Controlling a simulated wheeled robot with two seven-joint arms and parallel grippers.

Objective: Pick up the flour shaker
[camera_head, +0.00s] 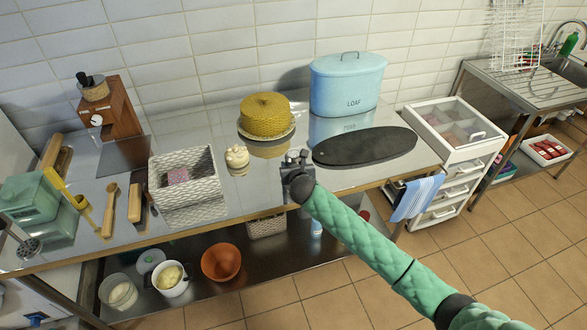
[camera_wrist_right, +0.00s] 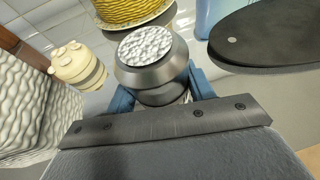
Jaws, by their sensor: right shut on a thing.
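The flour shaker (camera_wrist_right: 152,72) is a dark grey metal pot with a white, speckled top. In the right wrist view it stands between the blue fingers of my right gripper (camera_wrist_right: 161,92), which is shut on it. In the head view my right gripper (camera_head: 296,166) is over the front part of the steel counter, and the shaker is too small and covered there to make out clearly. Whether its base touches the counter cannot be told. My left gripper is in neither view.
A cream pot (camera_head: 237,157) and a white woven basket (camera_head: 187,182) stand left of the gripper. A yellow woven dome (camera_head: 266,115) stands behind. A black oval board (camera_head: 365,146) lies to the right, with a blue loaf tin (camera_head: 346,88) behind it.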

